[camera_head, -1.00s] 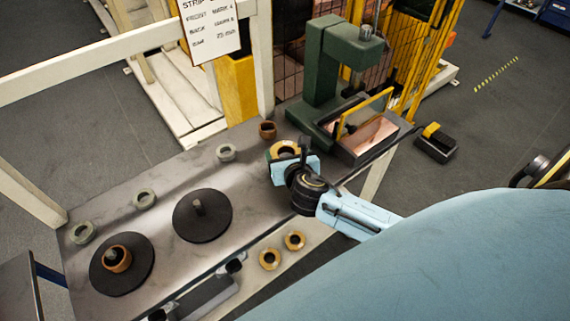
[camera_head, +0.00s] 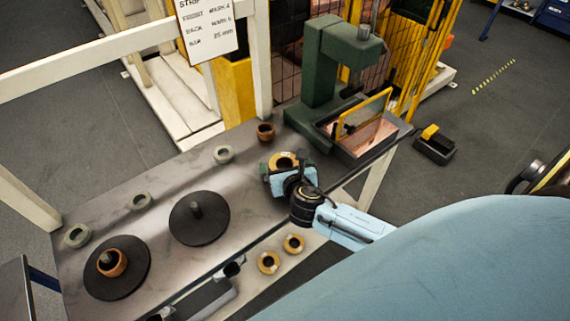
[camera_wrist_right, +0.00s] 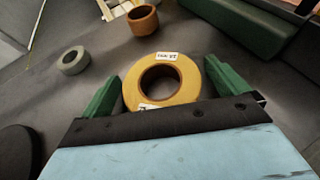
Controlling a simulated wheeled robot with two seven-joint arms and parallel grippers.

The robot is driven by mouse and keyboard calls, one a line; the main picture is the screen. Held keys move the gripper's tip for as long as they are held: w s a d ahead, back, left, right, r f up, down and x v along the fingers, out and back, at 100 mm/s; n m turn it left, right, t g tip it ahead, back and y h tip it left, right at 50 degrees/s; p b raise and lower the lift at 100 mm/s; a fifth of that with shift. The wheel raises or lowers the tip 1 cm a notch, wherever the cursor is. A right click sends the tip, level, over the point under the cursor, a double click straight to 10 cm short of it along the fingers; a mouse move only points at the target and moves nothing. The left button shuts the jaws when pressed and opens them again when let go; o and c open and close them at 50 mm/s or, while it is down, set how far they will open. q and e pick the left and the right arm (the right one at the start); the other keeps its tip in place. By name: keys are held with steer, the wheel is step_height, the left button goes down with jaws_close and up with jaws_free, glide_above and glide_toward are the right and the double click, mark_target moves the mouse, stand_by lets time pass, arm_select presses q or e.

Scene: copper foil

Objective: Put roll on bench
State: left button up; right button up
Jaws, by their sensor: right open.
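A yellow-faced roll with a copper-brown core and white labels (camera_wrist_right: 183,85) lies flat on the grey bench (camera_head: 165,262). It shows beyond the gripper in the head view (camera_head: 284,161). My right gripper (camera_wrist_right: 160,85) is open, with its green fingers on either side of the roll's near half. My left gripper is not in view.
A brown roll (camera_head: 266,132) and several grey rings (camera_head: 223,154) stand along the bench's back. Two black discs with posts (camera_head: 199,217) are at left, one with a copper roll (camera_head: 112,263). A green press (camera_head: 320,75) stands at the far right.

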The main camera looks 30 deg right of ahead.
steer(key=shift+r, duration=0.15)
steer(key=shift+s+a+r, duration=0.1)
steer(key=shift+s+r, duration=0.05)
steer(key=shift+s, duration=0.2)
steer(key=p+v, duration=0.1)
steer(key=v, duration=1)
steer(key=shift+s+r+p, duration=0.1)
steer(key=shift+s+p, duration=0.05)
steer(key=shift+p, duration=0.25)
